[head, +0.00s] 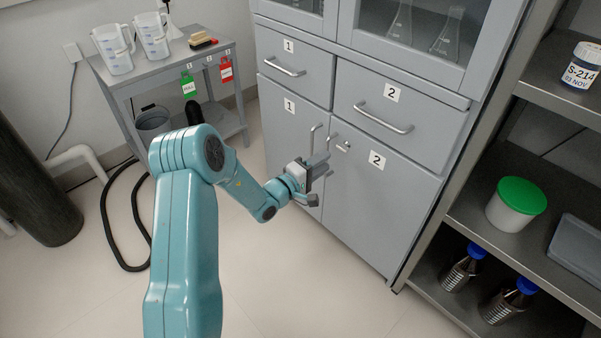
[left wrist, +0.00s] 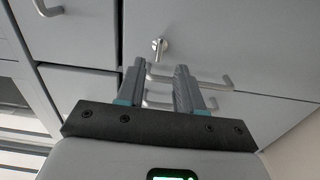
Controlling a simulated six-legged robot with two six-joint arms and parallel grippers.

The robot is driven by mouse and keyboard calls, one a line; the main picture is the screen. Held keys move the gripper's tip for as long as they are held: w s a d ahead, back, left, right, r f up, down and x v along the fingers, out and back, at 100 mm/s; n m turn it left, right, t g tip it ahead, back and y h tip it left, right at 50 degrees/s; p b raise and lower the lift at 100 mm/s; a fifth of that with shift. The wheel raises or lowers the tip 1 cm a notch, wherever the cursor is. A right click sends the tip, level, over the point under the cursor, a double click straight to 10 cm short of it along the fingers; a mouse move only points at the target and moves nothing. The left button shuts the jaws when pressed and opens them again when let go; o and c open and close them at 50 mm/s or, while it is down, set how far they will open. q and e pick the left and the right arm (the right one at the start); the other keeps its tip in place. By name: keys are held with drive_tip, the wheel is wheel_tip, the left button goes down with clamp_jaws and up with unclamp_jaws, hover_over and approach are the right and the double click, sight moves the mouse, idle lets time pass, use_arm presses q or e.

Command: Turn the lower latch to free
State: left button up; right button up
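A small silver latch (head: 344,146) sits on the grey lower door (head: 360,190) labelled 2, near its upper left corner. It also shows as a metal knob in the left wrist view (left wrist: 158,46), just beyond my fingertips. My left gripper (head: 318,182) is in front of the lower doors, beside their bar handles, below and left of the latch. In the left wrist view the two fingers (left wrist: 160,68) are apart, with the door handles (left wrist: 213,84) showing between and behind them. I cannot tell whether a finger touches a handle. My right gripper is not in view.
Drawers with bar handles (head: 383,118) are above the doors. An open shelf (head: 480,215) with a green-lidded tub (head: 516,204) stands at the right. A cart (head: 170,66) with jugs stands at the back left. The floor (head: 290,290) before the cabinet is clear.

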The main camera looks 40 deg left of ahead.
use_arm(q)
drive_tip(key=s+p, duration=0.1)
drive_tip(key=s, duration=0.8)
drive_tip(key=shift+s+a, duration=0.15)
drive_tip(key=shift+a, duration=0.2)
